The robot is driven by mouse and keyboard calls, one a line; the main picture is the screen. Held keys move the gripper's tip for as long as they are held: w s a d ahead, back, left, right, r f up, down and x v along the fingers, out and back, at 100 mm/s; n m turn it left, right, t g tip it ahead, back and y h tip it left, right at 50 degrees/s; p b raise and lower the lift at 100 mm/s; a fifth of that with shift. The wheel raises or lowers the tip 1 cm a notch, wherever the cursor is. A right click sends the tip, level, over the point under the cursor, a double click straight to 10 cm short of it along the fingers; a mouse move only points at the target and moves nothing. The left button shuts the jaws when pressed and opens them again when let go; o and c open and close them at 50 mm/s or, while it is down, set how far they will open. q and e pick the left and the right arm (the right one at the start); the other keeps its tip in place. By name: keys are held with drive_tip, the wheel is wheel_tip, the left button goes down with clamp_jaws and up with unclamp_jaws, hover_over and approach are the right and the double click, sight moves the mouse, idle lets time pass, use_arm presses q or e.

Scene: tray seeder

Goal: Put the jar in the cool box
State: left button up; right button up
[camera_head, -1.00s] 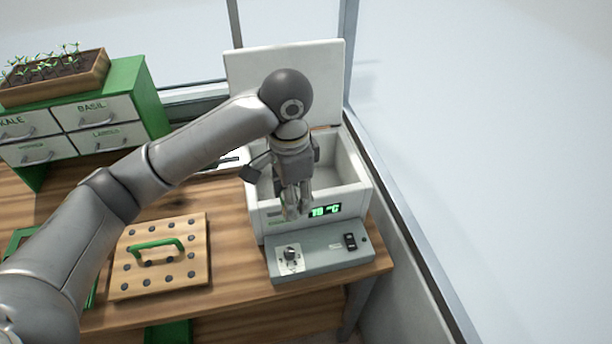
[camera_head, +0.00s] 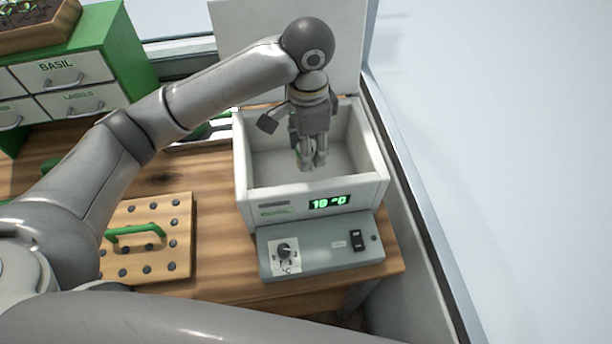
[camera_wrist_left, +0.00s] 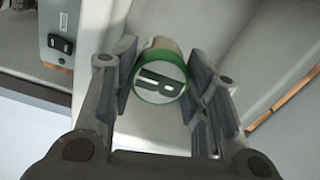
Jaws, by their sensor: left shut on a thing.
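The jar (camera_wrist_left: 160,82) shows in the left wrist view between my left gripper's fingers. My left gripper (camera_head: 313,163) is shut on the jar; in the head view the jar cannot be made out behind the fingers. The cool box (camera_head: 243,160) is white, with its lid (camera_head: 232,50) raised at the back. My gripper points down over its open cavity, inside the outline of its walls. My right gripper is not in view.
A grey control panel (camera_head: 325,262) with a knob and switch stands in front of the box. A wooden peg board (camera_head: 180,235) with a green handle lies to the left. A green drawer cabinet (camera_head: 125,50) stands at back left. A window frame runs along the right.

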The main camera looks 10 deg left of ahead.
use_arm(q)
drive_tip(key=f, duration=0.5)
drive_tip(key=shift+w+p, duration=0.25)
drive_tip(key=shift+p, duration=0.15)
wheel_tip(320, 180, down, 5)
drive_tip(key=shift+f+p, duration=0.1)
drive_tip(key=shift+p, duration=0.35)
drive_tip(key=shift+f, duration=0.15)
drive_tip(key=shift+s+f, duration=0.1)
drive_tip(key=o, duration=1.1)
drive_tip(key=shift+c, duration=0.2)
